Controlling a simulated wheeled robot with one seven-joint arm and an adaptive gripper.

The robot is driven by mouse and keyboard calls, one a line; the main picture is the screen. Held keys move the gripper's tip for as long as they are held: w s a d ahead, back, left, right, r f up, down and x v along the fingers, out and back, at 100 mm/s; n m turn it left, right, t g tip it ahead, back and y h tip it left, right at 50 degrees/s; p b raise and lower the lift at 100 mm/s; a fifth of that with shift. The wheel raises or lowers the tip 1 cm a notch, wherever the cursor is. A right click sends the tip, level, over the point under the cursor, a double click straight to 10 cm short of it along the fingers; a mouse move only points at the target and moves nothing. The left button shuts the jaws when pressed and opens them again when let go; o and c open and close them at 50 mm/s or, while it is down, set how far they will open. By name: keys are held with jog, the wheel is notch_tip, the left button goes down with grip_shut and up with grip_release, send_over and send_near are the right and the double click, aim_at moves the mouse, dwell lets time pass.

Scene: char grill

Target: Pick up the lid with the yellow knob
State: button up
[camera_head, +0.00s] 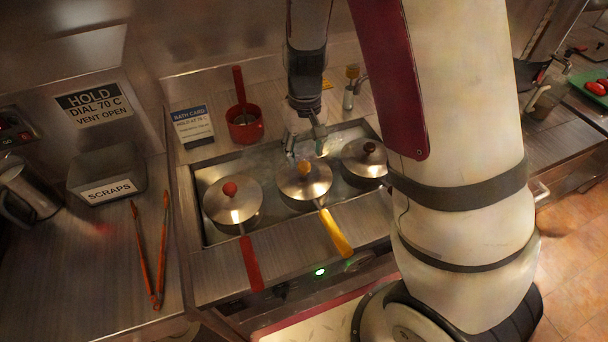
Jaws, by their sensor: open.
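The lid with the yellow knob (304,182) sits on the middle of three pans in the bath well. It is a shiny metal lid, and its pan has a yellow handle (336,234) reaching toward the front. My gripper (306,150) is open and points down just above and behind the yellow knob (304,167). Its fingers are to either side of the knob in the picture. I cannot tell how far above the lid the fingertips are. Nothing is held.
A red-knobbed lid (231,201) on a red-handled pan stands to the left, and a dark-knobbed lid (364,157) to the right, partly hidden by my arm. A red pot (244,125) stands behind. Orange tongs (151,255) lie on the left counter near the scraps bin (106,170).

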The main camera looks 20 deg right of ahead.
aim_at(304, 165)
jog(key=shift+s+a+f+p, duration=0.1)
jog(key=shift+f+p, duration=0.25)
jog(key=shift+f, duration=2.2)
grip_shut()
